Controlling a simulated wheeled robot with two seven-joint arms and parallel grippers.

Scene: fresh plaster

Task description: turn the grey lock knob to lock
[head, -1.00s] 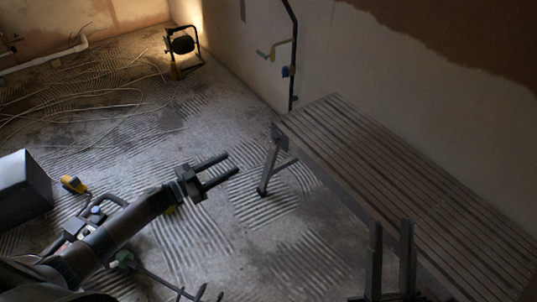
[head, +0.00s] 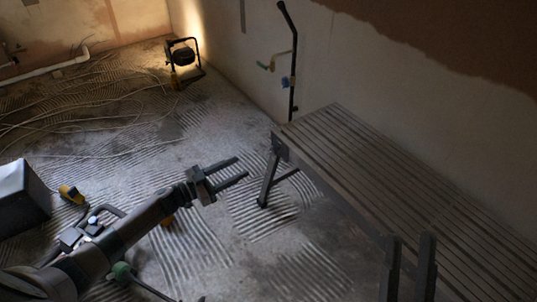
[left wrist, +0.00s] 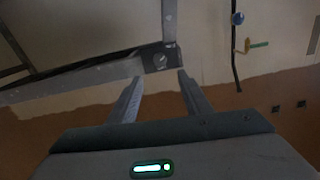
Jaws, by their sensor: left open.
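A slatted folding bench (head: 385,165) stands along the right wall. My left gripper (head: 242,168) is open and empty, left of the bench corner. In its wrist view the fingers (left wrist: 160,78) point at the knob, apart from it. My right gripper (head: 411,239) is open, in front of the bench's near edge.
A work lamp (head: 183,58) stands at the back wall, with loose cables on the floor. A grey box (head: 22,195) and yellow tool (head: 71,193) are at left.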

